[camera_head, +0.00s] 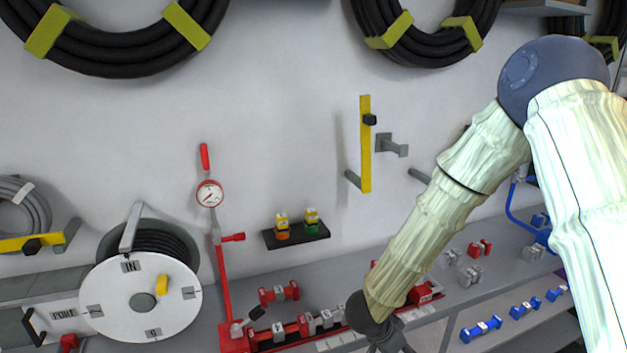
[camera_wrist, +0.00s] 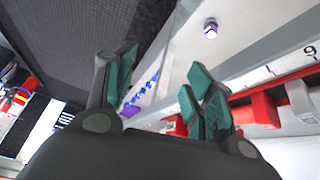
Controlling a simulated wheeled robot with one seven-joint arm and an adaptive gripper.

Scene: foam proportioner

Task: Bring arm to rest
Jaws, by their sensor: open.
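My arm comes in from the right side of the head view in a pale cloth-like sleeve, bent at a dark blue joint. It slopes down to the left. My gripper (camera_head: 388,341) is at the bottom edge of that view, partly cut off, close in front of the bench with red and grey fittings. In the wrist view my gripper (camera_wrist: 160,85) shows two teal-padded fingers spread apart with nothing between them. Red and grey parts (camera_wrist: 255,108) lie behind the right finger. Whether the fingers touch anything cannot be told.
A red stand with a gauge (camera_head: 210,194) rises left of my gripper. A white reel (camera_head: 141,297) stands farther left. Blue fittings (camera_head: 481,329) lie on the lower shelf at right. A small shelf (camera_head: 296,237) holds yellow-topped items. Black hoses hang above; the wall between is mostly clear.

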